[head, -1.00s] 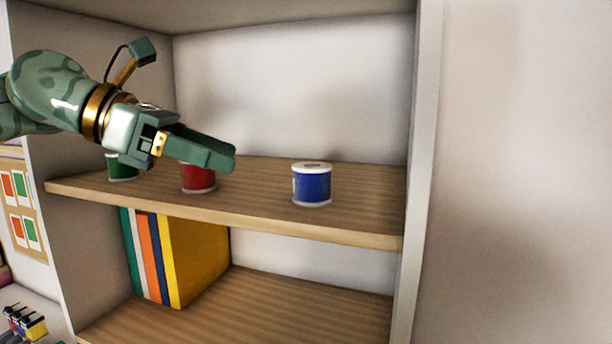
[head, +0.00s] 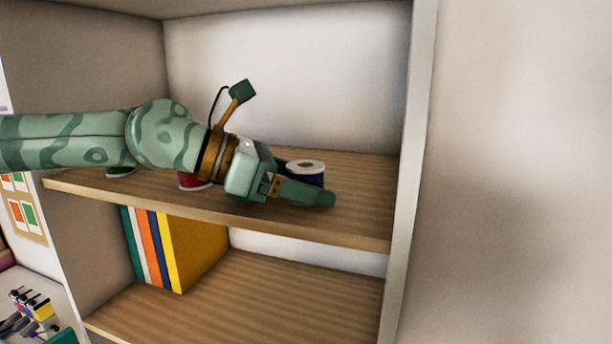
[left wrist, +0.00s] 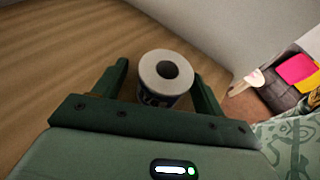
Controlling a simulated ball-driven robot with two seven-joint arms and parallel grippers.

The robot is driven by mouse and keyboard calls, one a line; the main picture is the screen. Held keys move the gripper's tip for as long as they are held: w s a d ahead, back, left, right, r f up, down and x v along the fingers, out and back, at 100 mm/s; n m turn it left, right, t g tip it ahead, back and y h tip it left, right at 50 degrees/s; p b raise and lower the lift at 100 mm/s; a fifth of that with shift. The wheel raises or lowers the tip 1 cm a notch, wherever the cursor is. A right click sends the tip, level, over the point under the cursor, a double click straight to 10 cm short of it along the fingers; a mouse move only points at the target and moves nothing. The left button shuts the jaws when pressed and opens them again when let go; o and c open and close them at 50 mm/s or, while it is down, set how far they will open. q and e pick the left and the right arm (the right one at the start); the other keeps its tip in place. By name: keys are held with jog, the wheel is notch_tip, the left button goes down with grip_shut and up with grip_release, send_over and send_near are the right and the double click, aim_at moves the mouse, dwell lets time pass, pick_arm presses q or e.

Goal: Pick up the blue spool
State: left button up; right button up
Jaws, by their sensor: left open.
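The blue spool (head: 306,173) stands upright on the upper wooden shelf, its white top with a dark hole showing. My left gripper (head: 308,190) is at the spool, and its near finger hides the spool's lower part in the head view. In the left wrist view, the spool (left wrist: 166,72) stands between the two fingers of my left gripper (left wrist: 162,78). The jaws are open, with a gap showing at the left finger; whether the right finger touches the spool I cannot tell. My right gripper is not in view.
A red spool (head: 192,181) and a green spool (head: 121,171) stand further left on the same shelf (head: 360,215), partly behind my arm. Books (head: 195,250) stand on the lower shelf. The cabinet's right side wall (head: 413,150) bounds the shelf.

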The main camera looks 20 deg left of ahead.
pick_arm(q)
jog(key=shift+s, duration=0.15)
jog(key=c, duration=1.1)
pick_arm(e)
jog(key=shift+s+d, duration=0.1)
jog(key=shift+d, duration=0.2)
pick_arm(q)
jog(key=shift+r, duration=0.1)
